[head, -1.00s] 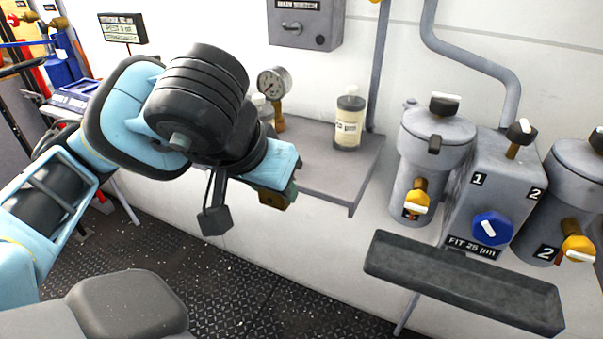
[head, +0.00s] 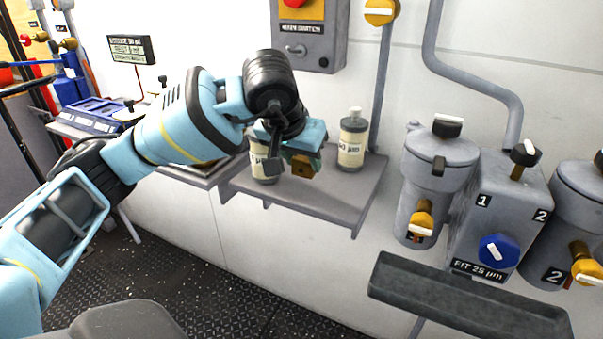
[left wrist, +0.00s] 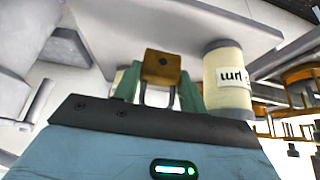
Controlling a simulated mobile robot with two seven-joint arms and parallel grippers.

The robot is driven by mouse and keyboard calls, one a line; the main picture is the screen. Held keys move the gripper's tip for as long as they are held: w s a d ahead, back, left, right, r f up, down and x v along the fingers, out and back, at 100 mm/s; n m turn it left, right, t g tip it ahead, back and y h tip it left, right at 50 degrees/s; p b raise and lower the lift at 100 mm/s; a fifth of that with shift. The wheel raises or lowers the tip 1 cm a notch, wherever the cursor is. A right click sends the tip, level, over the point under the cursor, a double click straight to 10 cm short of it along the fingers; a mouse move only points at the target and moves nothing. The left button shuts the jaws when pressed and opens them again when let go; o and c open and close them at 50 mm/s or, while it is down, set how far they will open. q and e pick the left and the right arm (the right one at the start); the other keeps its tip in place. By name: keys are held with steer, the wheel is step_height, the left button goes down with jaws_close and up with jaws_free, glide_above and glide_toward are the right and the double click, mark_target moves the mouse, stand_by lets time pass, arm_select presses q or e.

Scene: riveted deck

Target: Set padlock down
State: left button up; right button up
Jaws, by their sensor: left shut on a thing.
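The brass padlock (head: 304,167) is held in my left gripper (head: 298,152), over the grey wall shelf (head: 312,203) in the head view. In the left wrist view the padlock's brass body (left wrist: 161,66) and its shackle show between the green fingers of my left gripper (left wrist: 160,92), which is shut on it. I cannot tell whether the padlock touches the shelf. My right gripper is in neither view.
A labelled bottle (head: 352,138) stands on the shelf right of the padlock. Another bottle (head: 262,165) stands to its left, partly behind my gripper. Filter housings (head: 437,180) and a dark tray (head: 465,300) are at the right. The shelf's front right is bare.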

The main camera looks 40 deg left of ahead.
mark_target(301, 172)
arm_select(q)
steer(key=shift+f, duration=1.7)
steer(key=shift+f+b, duration=0.25)
steer(key=shift+b, duration=0.1)
steer(key=o, duration=1)
steer(key=shift+r, duration=0.15)
steer(key=shift+s+r, duration=0.1)
steer(key=shift+r, duration=0.2)
steer(key=p+v, duration=0.2)
steer(key=v, duration=0.9)
steer(key=shift+s+r, duration=0.2)
steer(key=shift+r, duration=0.05)
